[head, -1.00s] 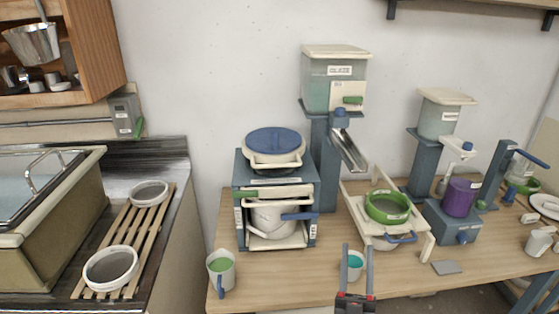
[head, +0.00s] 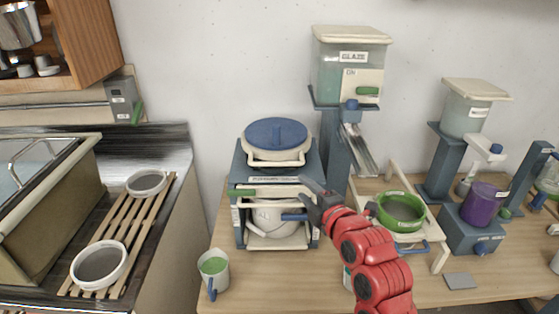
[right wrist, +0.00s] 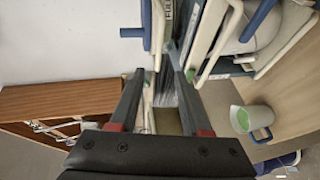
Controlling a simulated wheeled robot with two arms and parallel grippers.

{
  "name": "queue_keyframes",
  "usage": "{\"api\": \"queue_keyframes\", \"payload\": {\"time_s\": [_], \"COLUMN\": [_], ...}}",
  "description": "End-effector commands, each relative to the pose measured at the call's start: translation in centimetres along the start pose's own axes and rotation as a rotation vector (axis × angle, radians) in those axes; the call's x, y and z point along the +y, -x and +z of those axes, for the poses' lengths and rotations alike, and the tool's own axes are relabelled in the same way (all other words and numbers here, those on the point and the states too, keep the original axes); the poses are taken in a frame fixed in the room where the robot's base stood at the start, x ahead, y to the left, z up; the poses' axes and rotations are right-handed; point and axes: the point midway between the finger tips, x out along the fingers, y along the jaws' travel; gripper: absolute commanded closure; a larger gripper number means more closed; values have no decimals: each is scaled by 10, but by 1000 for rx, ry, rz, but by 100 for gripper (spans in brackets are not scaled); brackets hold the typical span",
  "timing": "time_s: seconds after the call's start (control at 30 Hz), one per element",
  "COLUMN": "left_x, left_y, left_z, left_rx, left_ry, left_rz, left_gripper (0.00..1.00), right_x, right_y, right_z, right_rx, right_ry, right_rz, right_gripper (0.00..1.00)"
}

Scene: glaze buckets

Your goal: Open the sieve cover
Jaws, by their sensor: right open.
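I cannot tell for certain which part is the sieve cover. A round blue lid (head: 276,133) sits flat on a cream rim with a front handle, on top of a blue-grey stand (head: 242,170). Below it, a cream bar with a green end (head: 243,193) crosses the stand's front. My right gripper (head: 311,190) is at the stand's upper right front corner, by the bar's right end. In the right wrist view its fingers (right wrist: 156,72) are apart, with cream and grey parts close beyond them. Contact is unclear. My left gripper is not in view.
A cream pot (head: 272,217) with a blue handle sits inside the stand. A mug of green glaze (head: 213,267) stands at its front left. A green-rimmed sieve (head: 402,208) is right of my arm. The table front (head: 270,285) has free room.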

Motion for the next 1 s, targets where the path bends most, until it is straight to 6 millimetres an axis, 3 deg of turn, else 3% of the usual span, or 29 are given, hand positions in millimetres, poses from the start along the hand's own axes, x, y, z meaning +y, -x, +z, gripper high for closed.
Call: {"api": "queue_keyframes", "payload": {"time_s": [0.17, 0.6, 1.0], "left_x": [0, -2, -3], "left_y": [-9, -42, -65], "left_z": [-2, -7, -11], "left_rx": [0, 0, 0], "left_ry": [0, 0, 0], "left_rz": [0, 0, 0], "left_gripper": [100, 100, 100], "right_x": [2, 3, 3], "right_y": [-16, -93, -150], "right_z": [-2, -1, 0], "right_rx": [5, 2, 0], "right_ry": [3, 0, 0], "right_rz": [-7, -4, -2], "right_gripper": [53, 53, 53]}}
